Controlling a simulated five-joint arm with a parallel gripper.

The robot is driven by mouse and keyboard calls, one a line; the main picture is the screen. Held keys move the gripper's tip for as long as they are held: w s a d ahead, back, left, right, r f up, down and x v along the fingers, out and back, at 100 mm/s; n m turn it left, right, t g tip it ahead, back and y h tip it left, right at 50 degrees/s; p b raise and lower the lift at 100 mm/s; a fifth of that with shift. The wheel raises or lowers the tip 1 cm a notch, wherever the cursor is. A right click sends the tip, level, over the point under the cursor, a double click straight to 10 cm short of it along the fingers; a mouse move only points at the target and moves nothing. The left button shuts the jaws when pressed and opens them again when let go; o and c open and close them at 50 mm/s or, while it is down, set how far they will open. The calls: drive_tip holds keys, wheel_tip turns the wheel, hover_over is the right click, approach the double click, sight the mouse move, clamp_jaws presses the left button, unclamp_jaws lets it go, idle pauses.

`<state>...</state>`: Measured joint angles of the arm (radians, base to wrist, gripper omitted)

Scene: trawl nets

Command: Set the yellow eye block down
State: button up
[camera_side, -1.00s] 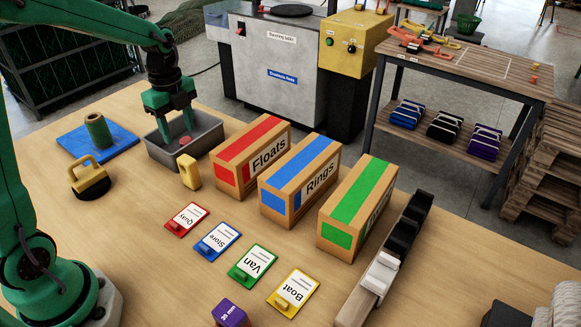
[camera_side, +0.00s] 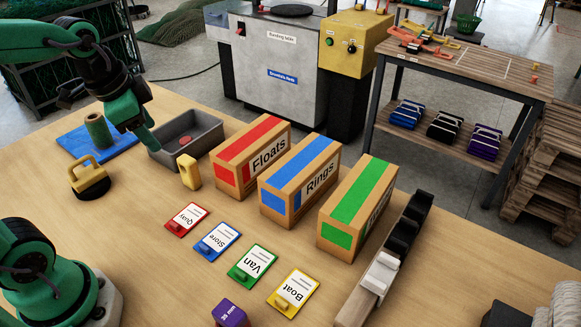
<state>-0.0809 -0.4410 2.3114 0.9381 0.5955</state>
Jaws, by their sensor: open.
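A yellow block (camera_side: 189,172) with an eye-like opening stands upright on the table, in front of the grey tray and left of the Floats box; I take it for the yellow eye block. My gripper (camera_side: 148,138) is tilted, above and to the left of this block, near the tray's left edge. It is apart from the block and holds nothing that I can see. The gap between its fingers is hard to make out from this side.
The grey tray (camera_side: 206,146) holds a red disc (camera_side: 185,140). A green cylinder (camera_side: 98,131) stands on a blue mat (camera_side: 127,144). A yellow handle on a black base (camera_side: 90,178) is at left. The Floats (camera_side: 222,182), Rings (camera_side: 274,211) and green-striped (camera_side: 332,240) boxes stand at right.

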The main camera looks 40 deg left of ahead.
drive_tip(key=shift+s+d+r+n+t, duration=0.1)
drive_tip(key=shift+s+d+n+t, duration=0.25)
drive_tip(key=shift+s+n, duration=0.6)
drive_tip(key=shift+s+d+f+n+t, duration=0.1)
drive_tip(key=shift+s+d+n+t, duration=0.25)
drive_tip(key=shift+s+n, duration=0.6)
drive_tip(key=shift+s+d+r+n+t, duration=0.15)
drive_tip(key=shift+s+d+n, duration=0.3)
drive_tip(key=shift+s+n, duration=0.5)
drive_tip(key=shift+w, duration=0.1)
